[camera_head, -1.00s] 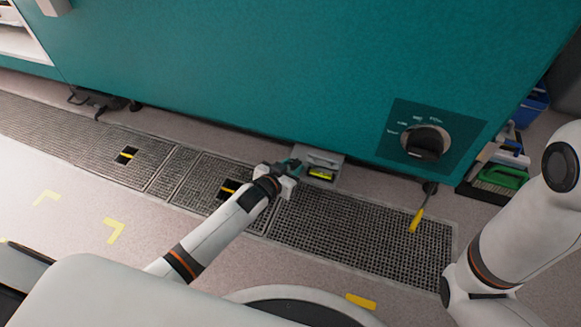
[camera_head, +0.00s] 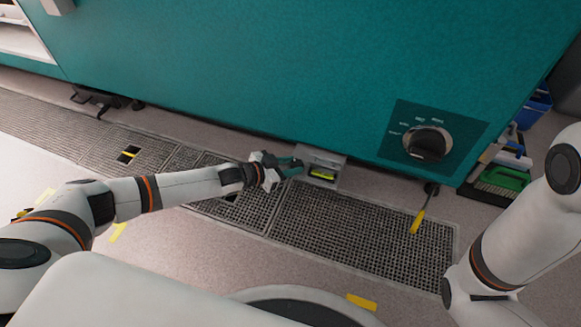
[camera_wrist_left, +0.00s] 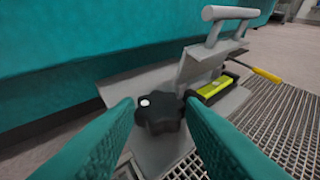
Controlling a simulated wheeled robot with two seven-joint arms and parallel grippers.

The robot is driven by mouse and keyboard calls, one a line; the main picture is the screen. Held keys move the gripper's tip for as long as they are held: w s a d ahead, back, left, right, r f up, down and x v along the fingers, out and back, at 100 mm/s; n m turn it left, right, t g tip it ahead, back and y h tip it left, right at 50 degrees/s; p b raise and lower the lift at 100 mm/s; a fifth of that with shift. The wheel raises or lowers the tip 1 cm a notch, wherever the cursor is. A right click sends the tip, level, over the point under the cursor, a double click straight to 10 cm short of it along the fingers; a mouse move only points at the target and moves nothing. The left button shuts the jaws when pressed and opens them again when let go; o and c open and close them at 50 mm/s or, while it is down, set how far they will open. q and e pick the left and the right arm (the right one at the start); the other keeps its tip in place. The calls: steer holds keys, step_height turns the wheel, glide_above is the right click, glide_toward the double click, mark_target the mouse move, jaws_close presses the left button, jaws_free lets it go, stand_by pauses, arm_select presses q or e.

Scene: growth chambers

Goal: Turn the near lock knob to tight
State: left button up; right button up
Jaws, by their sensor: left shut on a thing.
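The black lobed lock knob (camera_wrist_left: 157,118), with a white dot on its face, sits on a grey metal bracket (camera_wrist_left: 198,66) low on the teal chamber in the left wrist view. My left gripper (camera_head: 297,164) is at the left side of this bracket (camera_head: 330,158) in the head view. Its teal fingers are shut on the knob, one on each side, in the left wrist view (camera_wrist_left: 160,104). The knob is hidden behind the fingers in the head view. The tight mark cannot be made out. My right gripper is out of view; only its arm shows at the right.
A black dial (camera_head: 428,144) is on the teal panel (camera_head: 250,70). Floor grating (camera_head: 350,218) runs below. A green brush (camera_head: 503,178) lies at the right.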

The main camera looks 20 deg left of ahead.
arm_select(q)
steer(key=m+g+h, duration=0.2)
steer(key=w+m+g+b, duration=0.1)
steer(key=shift+a+h, duration=0.4)
steer(key=shift+w+a+f+m+g+h+b, duration=0.1)
steer(key=shift+m+g+h+b, duration=0.2)
steer(key=shift+m+g, duration=0.2)
steer(key=shift+w+m+g+h+b, duration=0.1)
steer(key=shift+m+g+h+b, duration=0.1)
steer(key=shift+m+g+b, duration=0.3)
steer(key=m+g+b, duration=0.1)
steer(key=m+g+h+b, duration=0.1)
steer(key=b, duration=0.1)
steer(key=shift+w+m+g, duration=0.2)
steer(key=shift+m+g, duration=0.1)
steer(key=shift+m, duration=0.1)
steer(key=shift+m+g+b, duration=0.6)
steer(key=shift+g+b, duration=0.1)
steer(key=shift+b, duration=0.05)
steer(key=o, duration=0.7)
steer(key=shift+r, duration=0.2)
